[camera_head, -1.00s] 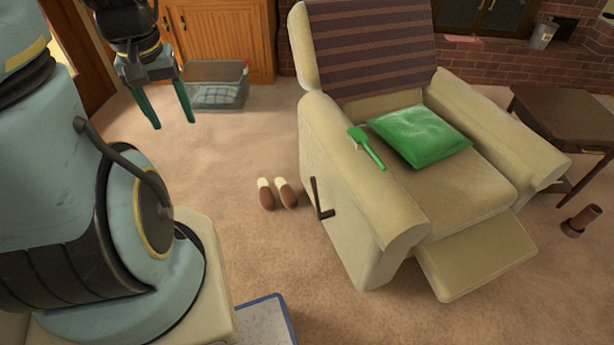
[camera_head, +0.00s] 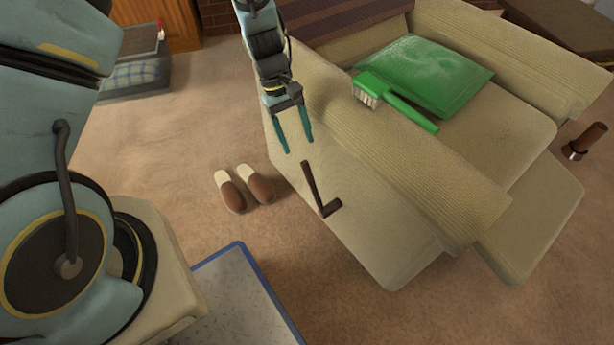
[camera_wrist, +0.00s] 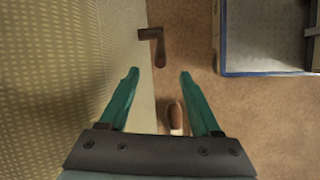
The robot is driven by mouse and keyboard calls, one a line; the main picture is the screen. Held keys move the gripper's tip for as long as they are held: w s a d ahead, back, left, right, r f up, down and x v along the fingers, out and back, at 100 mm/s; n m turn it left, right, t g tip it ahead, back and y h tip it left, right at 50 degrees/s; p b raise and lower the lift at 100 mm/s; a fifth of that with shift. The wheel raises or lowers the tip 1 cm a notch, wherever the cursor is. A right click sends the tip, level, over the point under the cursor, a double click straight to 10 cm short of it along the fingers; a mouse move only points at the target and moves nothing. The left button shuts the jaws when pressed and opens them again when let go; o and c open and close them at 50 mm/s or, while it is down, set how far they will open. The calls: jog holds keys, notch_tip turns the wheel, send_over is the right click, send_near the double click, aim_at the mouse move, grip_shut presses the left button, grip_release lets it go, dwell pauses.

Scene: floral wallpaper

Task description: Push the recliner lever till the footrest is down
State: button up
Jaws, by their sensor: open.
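The cream recliner (camera_head: 365,215) stands at the right in the head view, its footrest (camera_head: 530,225) raised partway at a slant from the front. The dark brown lever (camera_head: 314,188) is on the side panel facing me; its long arm points up and its short foot bends right. In the wrist view the lever (camera_wrist: 158,50) lies ahead of the fingertips, beside the recliner's side (camera_wrist: 70,70). My gripper (camera_head: 299,150) is open and empty, with teal fingers just above and behind the lever, apart from it. It also shows in the wrist view (camera_wrist: 158,72).
Slippers (camera_head: 245,187) lie on the carpet left of the lever. A blue-edged mat or tray (camera_head: 235,290) is near my base.

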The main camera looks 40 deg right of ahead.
aim_at(305, 163)
jog(key=b+x, duration=0.1)
jog(key=x, duration=0.9)
jog(key=shift+s+f, duration=0.1)
jog(key=shift+f, duration=0.05)
grip_shut()
jog(key=shift+d, duration=0.1)
dwell(1.0)
